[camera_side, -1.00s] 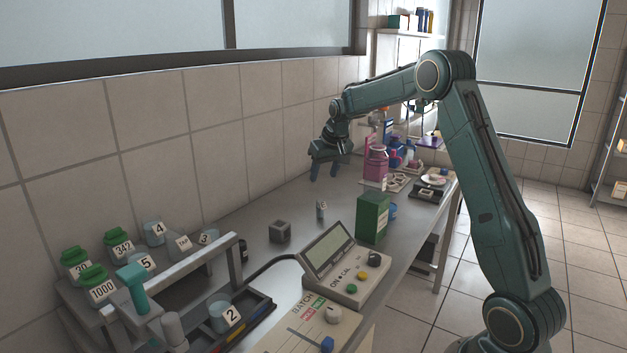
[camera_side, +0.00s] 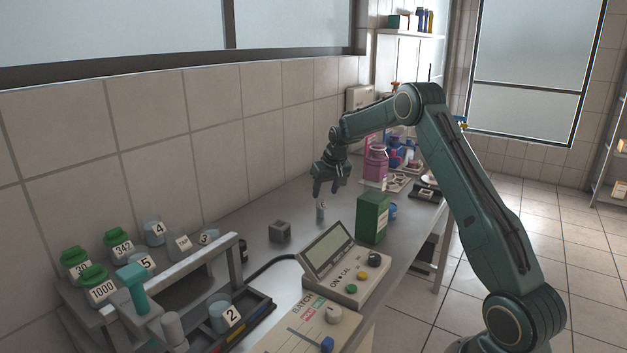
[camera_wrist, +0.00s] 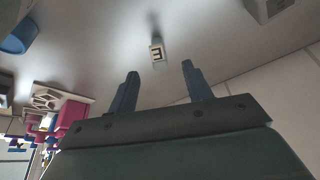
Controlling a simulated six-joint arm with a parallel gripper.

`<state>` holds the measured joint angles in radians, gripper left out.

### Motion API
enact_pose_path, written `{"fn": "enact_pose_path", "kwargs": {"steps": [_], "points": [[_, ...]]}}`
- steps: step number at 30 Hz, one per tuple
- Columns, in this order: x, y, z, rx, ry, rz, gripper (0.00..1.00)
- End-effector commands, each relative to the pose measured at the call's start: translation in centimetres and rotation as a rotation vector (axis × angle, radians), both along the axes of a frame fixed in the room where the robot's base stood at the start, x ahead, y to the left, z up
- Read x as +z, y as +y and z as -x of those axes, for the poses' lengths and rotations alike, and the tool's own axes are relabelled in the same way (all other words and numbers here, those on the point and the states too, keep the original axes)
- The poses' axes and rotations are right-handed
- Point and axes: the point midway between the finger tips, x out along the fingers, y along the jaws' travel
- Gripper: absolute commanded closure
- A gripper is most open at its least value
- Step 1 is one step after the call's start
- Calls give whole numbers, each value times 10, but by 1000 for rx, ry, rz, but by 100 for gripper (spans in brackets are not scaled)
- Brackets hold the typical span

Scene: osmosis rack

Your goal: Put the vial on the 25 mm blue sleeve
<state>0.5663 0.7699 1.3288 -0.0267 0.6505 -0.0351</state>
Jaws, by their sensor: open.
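A small grey vial with a label (camera_side: 320,211) stands upright on the bench. In the wrist view the vial (camera_wrist: 156,46) appears just beyond and between my fingertips, its label reading like an E or a 3. My gripper (camera_side: 326,190) is open, fingers pointing down, above and slightly behind the vial. In the wrist view the gap between its fingers (camera_wrist: 159,69) is empty. No clearly marked 25 mm blue sleeve can be read. A blue round thing (camera_side: 393,210) sits partly hidden behind the green box, and a blue piece (camera_wrist: 18,35) shows at the wrist view's upper left.
A grey block (camera_side: 280,231) stands left of the vial, the green box (camera_side: 372,217) right of it. A tilted-screen meter (camera_side: 345,262) is in front. A pink bottle (camera_side: 376,161) stands behind. Numbered containers and a rack fill the left end.

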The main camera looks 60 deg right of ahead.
Motion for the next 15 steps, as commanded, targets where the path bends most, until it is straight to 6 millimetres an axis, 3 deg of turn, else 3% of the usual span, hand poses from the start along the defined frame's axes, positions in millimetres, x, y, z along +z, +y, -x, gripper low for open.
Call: {"fn": "enact_pose_path", "kwargs": {"steps": [6, 15], "points": [[-27, -5, -10, 0, 0, 0, 50], [-37, -7, -13, 0, 0, 0, 50]]}}
